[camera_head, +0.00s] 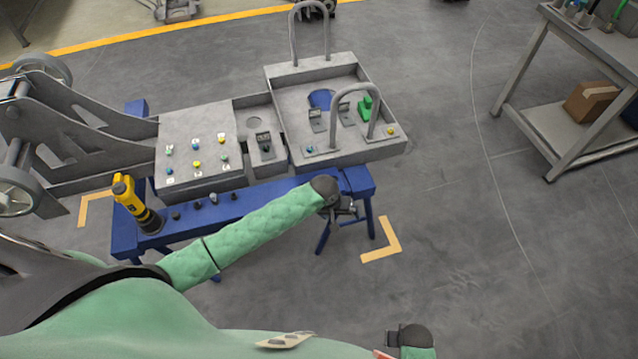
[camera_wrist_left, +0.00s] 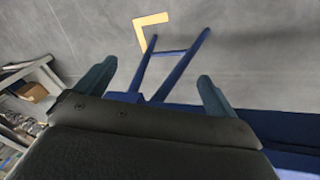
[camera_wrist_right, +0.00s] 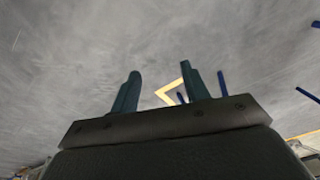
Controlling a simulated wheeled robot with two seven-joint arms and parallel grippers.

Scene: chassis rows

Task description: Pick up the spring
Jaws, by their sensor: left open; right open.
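I cannot pick out a spring for certain in any view. Several small parts (camera_head: 213,198) stand in a row on the blue bench (camera_head: 240,205) in the head view, too small to name. My left gripper (camera_head: 345,209) is open and empty near the right end of the blue bench. In the left wrist view its two fingers (camera_wrist_left: 156,78) are apart, with floor and blue bench legs beyond them. My right gripper (camera_head: 392,337) is low at the bottom of the head view, away from the bench.
A yellow drill (camera_head: 135,200) stands at the bench's left end. Behind it are a grey panel with buttons (camera_head: 196,150) and a grey tray (camera_head: 290,85) holding a blue cylinder (camera_head: 320,99) and a green part (camera_head: 366,108). A grey table (camera_head: 560,120) stands right. Floor between is clear.

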